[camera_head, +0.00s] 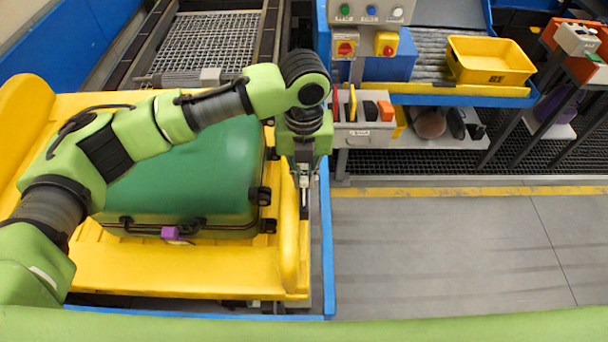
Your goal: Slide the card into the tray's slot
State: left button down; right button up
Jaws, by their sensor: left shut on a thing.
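The large yellow tray (190,277) lies at the left on the conveyor, with a raised right rim. My left gripper (304,187) points down over this right rim. It is shut on the card, of which only a small pale sliver shows between the fingers. I cannot make out the slot or whether the card touches the tray, because the gripper covers that spot. My right gripper is out of view.
A green suitcase (200,180) with a purple tag (170,233) lies in the tray. Behind are a control panel (368,40) with buttons, a bin of colored items (363,110) and a yellow crate (490,62). The grey floor at right is clear.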

aim_at(304, 191)
pick_arm(q)
jog(key=shift+r+p, duration=0.1)
jog(key=shift+p, duration=0.65)
dwell(0.4)
jog(key=shift+f+b, duration=1.2)
jog(key=shift+f, duration=1.45)
jog(key=c, duration=2)
grip_release()
jog(key=shift+r, duration=0.15)
notch_tip(304, 191, up, 12)
jog(key=shift+f, duration=0.1)
